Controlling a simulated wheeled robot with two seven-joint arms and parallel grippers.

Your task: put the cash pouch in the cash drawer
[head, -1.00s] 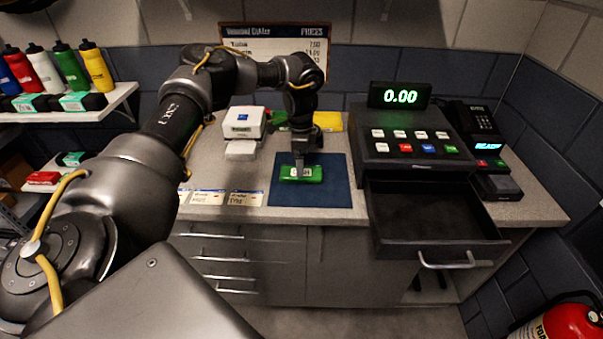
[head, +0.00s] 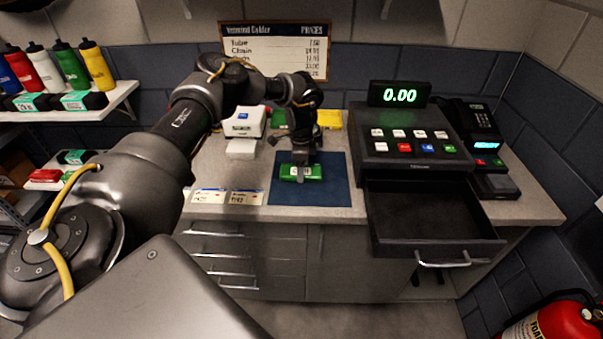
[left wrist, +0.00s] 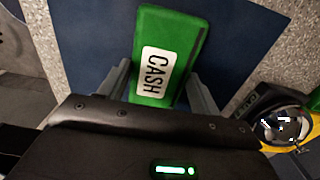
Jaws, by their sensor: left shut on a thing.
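The green cash pouch (head: 300,172) with its white label lies on or just above the blue mat (head: 334,190) on the counter. In the left wrist view the pouch (left wrist: 166,55) shows its CASH label between two grey fingers. My left gripper (head: 301,168) reaches down from above and is shut on the pouch. In the left wrist view its fingers (left wrist: 160,85) stand on either side of the pouch. The cash drawer (head: 425,212) stands pulled open below the register, to the right of the mat, and looks empty. My right gripper is not in view.
The cash register (head: 410,150) with keys and a lit display (head: 399,95) stands above the drawer. A card terminal (head: 485,150) is at its right. White boxes (head: 243,122) and price cards (head: 226,196) lie left of the mat. A fire extinguisher (head: 560,322) stands low at the right.

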